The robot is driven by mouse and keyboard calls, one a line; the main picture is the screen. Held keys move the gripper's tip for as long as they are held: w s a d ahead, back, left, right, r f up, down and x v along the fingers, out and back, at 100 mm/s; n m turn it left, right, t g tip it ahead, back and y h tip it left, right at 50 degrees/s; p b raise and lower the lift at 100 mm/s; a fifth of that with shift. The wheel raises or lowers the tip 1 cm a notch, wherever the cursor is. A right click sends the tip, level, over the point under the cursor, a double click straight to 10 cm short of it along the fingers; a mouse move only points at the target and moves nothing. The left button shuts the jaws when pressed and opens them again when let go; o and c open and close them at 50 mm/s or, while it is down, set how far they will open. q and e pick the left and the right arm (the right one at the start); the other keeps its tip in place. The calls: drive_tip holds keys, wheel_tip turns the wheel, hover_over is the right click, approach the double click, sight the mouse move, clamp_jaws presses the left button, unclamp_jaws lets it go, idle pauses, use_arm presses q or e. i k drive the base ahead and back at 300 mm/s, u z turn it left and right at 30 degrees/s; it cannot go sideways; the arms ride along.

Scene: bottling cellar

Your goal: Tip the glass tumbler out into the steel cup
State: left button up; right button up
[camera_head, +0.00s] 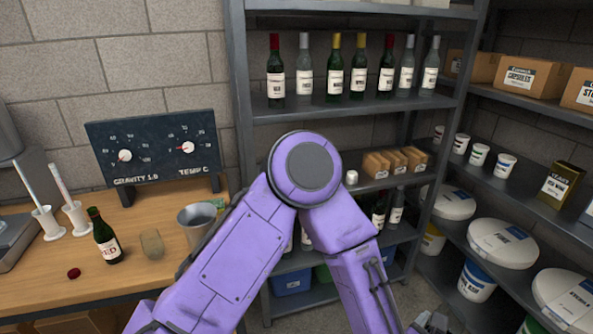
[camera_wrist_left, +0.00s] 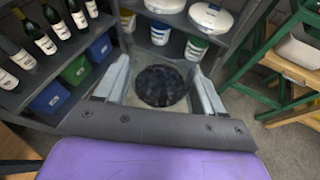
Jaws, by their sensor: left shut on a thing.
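The steel cup (camera_head: 192,232) stands upright on the wooden bench in the head view, left of my purple arm, which covers part of its right side. In the left wrist view, my left gripper (camera_wrist_left: 160,80) is shut on the glass tumbler (camera_wrist_left: 160,102). The tumbler shows as a round, clear-walled shape with dark, speckled contents between the two fingers. My left arm bends down to the lower right in the head view, away from the bench, and only a bit of its end shows at the bottom edge. My right gripper is not in view.
A gauge panel (camera_head: 155,150) stands behind. Shelves (camera_head: 350,108) of bottles and tubs fill the middle and right.

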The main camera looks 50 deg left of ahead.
sight(198, 219)
drive_tip(key=u, duration=0.9)
drive_tip(key=i, duration=0.8)
drive_tip(key=u, duration=0.8)
